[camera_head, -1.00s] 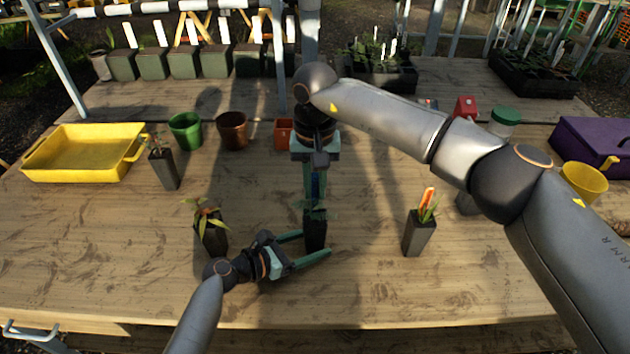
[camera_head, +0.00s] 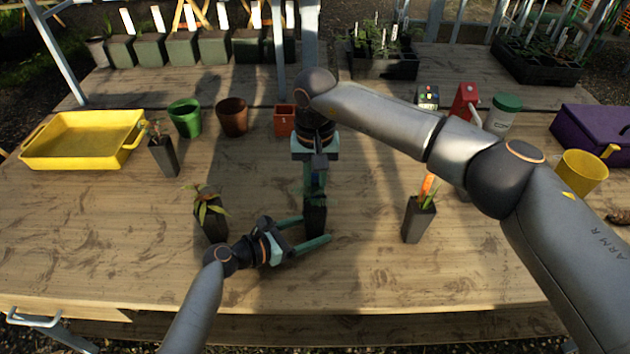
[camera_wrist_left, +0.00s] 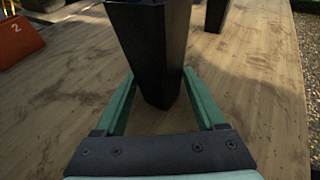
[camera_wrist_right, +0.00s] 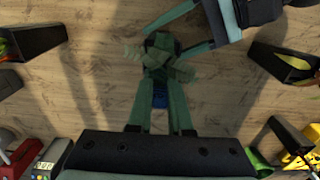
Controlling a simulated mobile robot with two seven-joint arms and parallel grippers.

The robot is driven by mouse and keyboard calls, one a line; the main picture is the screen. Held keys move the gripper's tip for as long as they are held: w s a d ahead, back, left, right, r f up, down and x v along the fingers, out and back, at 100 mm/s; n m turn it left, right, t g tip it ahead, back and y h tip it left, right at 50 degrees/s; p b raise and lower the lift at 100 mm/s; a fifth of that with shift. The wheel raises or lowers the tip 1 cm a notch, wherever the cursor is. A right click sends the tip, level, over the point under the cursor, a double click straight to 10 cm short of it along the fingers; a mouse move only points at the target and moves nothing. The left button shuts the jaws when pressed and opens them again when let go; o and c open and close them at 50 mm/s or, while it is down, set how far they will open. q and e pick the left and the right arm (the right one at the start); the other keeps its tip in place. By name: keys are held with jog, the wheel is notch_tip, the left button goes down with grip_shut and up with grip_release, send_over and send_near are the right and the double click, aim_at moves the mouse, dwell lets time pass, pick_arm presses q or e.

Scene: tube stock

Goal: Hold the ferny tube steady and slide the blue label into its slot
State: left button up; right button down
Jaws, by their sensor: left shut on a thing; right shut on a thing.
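The ferny tube (camera_head: 315,218), a dark square pot, stands upright on the bench; its dark body also fills the upper middle of the left wrist view (camera_wrist_left: 155,45). My left gripper (camera_head: 315,229) is shut on it low down, a finger on each side. Its green fronds (camera_wrist_right: 158,62) show in the right wrist view. My right gripper (camera_wrist_right: 160,105) points down from above, shut on the blue label (camera_wrist_right: 160,92), of which only a small patch shows between the fingers. The label's lower end is hidden by fronds and fingers, so I cannot tell whether it is in the slot.
A leafy tube (camera_head: 213,225) stands left of my left gripper, and a tube with an orange label (camera_head: 418,220) stands to the right. Behind are another tube (camera_head: 164,157), a yellow tray (camera_head: 75,150), a green pot (camera_head: 185,122) and a brown pot (camera_head: 232,120). The front bench is clear.

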jog(key=shift+f, duration=0.25)
jog(key=c, duration=0.8)
grip_release()
jog(key=shift+o, duration=0.2)
jog(key=shift+r, duration=0.15)
notch_tip(320, 180, up, 12)
pick_arm(q)
jog(key=o, duration=0.9)
jog(key=shift+o, duration=0.2)
jog(key=v, duration=1.2)
jog(key=shift+s+r, duration=0.1)
